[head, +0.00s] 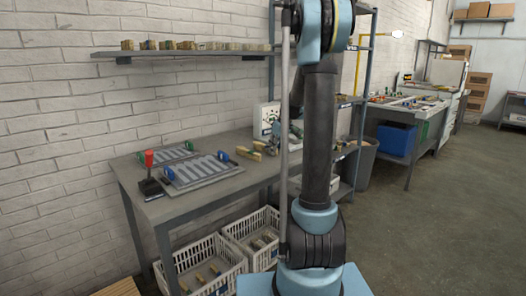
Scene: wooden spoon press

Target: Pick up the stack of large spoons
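Small light-wood bundles (249,153) lie on the grey workbench (215,203), to the right of the press plates. They may be stacks of spoons, but they are too small to tell their size. More wooden pieces (200,279) lie in the front white crate (232,272) under the bench. My arm stands in the foreground at the right end of the bench and hides part of it. The end of my arm is behind its own links, so my gripper cannot be made out.
A press plate with slots (203,171) and a red-handled lever (149,160) are on the bench. A second white crate (235,229) stands beneath. A wall shelf (180,53) holds several small wooden stacks. A bin (367,165) stands behind my arm. The floor at right is open.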

